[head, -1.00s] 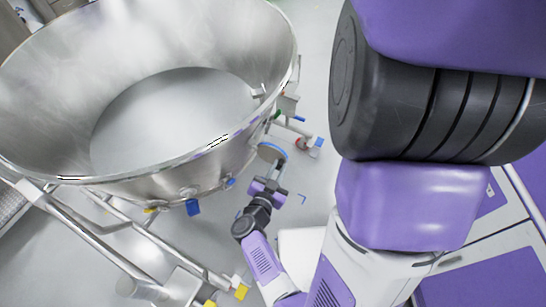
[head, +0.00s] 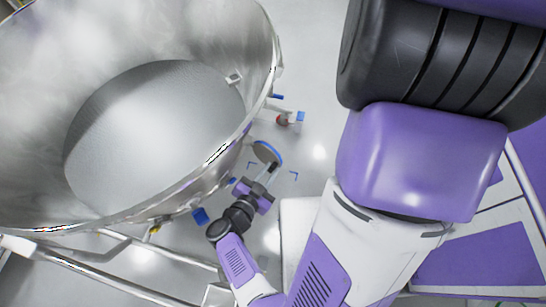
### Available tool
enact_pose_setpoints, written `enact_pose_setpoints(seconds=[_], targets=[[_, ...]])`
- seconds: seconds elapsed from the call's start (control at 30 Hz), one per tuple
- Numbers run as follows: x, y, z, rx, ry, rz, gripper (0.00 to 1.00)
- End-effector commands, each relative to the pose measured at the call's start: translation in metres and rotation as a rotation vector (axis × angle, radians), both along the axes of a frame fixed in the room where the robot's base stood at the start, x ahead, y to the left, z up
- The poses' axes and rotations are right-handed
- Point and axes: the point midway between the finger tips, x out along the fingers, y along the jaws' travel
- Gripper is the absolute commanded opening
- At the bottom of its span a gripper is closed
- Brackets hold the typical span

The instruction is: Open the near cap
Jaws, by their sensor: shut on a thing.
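The near cap (head: 267,153) is a round grey disc with a blue edge, just right of the large steel vessel (head: 190,200) in the head view. My gripper (head: 268,174) is shut at the lower side of the cap, its fingers pointing up the picture toward it. The fingertips are small here, and the exact grip on the cap is hard to make out. The place where the cap meets the vessel is hidden below the vessel's rim, so I cannot tell whether they touch.
Blue-ended fittings (head: 300,117) and a red part (head: 282,120) stick out from the vessel's right side. Another blue fitting (head: 200,216) sits below its rim. Steel frame tubes (head: 110,278) run along the lower left. Pale floor (head: 310,60) is clear right of the vessel.

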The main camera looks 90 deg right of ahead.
Motion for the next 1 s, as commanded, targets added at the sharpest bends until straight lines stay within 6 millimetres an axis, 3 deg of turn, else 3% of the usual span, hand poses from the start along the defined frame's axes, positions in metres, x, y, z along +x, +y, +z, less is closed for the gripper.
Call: enact_pose_setpoints(seconds=[0.57, 0.6, 0.7, 1.0], targets=[[0.0103, -0.0011, 0.0026, -0.004, -0.003, 0.021, 0.00], [0.0104, -0.0012, 0.0026, -0.004, -0.003, 0.021, 0.22], [0.0098, -0.0009, 0.0023, -0.004, -0.004, 0.019, 0.38], [0.0086, 0.0031, 0.0017, -0.001, -0.003, 0.011, 0.38]])
